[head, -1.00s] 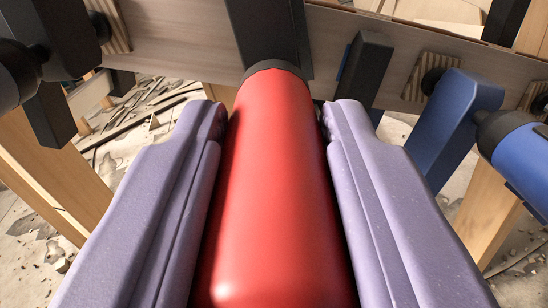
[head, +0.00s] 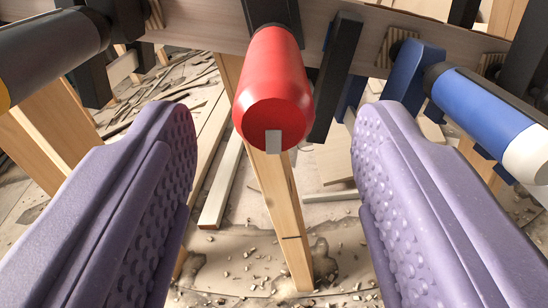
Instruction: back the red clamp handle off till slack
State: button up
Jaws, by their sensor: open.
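The red clamp handle (head: 275,85) is a thick red cylinder at the upper middle of the head view. Its round end faces me and carries a small grey mark (head: 273,141) at its lower edge. Its far end meets the clamp's black bar (head: 270,14) in front of the wooden stringer. My gripper (head: 279,125) is open, its two purple fingers spread wide to either side of the handle. The fingers are apart from the handle and nothing is held. Textured pads show on the inner faces.
A blue clamp handle (head: 482,108) with a white end is at the right, and a dark grey handle (head: 45,48) is at the upper left. The curved wooden stringer (head: 200,27) crosses the top. Wooden legs (head: 278,215) stand below it on a debris-strewn floor.

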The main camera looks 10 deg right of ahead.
jog(key=shift+s+a, duration=0.15)
jog(key=shift+s, duration=0.45)
jog(key=v, duration=0.6)
jog(key=shift+s, duration=0.3)
jog(key=shift+a, duration=0.1)
